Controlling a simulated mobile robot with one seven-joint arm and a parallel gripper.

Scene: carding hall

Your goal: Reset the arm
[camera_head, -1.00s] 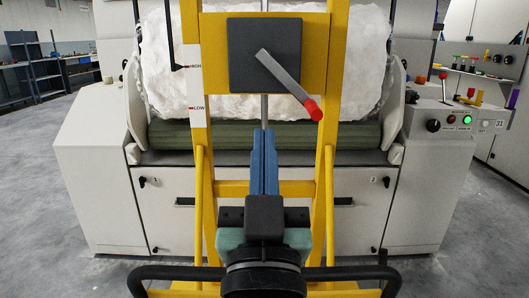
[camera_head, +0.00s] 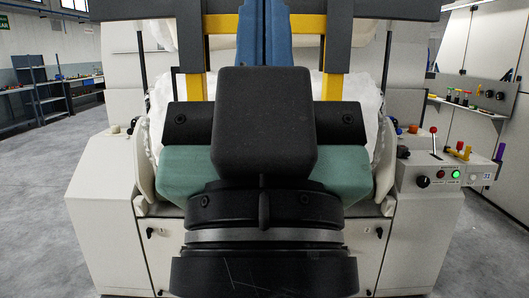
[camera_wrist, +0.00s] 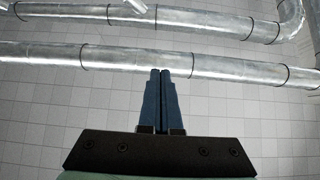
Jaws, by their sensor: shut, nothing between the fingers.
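My gripper (camera_wrist: 160,72) shows in the wrist view with its two blue fingers side by side, shut and empty. It points up towards a ceiling with metal ducts. In the head view my wrist and gripper body fill the middle, and the blue fingers (camera_head: 265,35) rise out of the top of the picture.
Behind my arm stands a pale machine (camera_head: 105,195) with white fibre (camera_head: 160,105). A control box (camera_head: 445,172) with a lit green button and a red-tipped lever is at its right. Grey floor (camera_head: 35,190) is clear at left. Metal ducts (camera_wrist: 225,67) run overhead.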

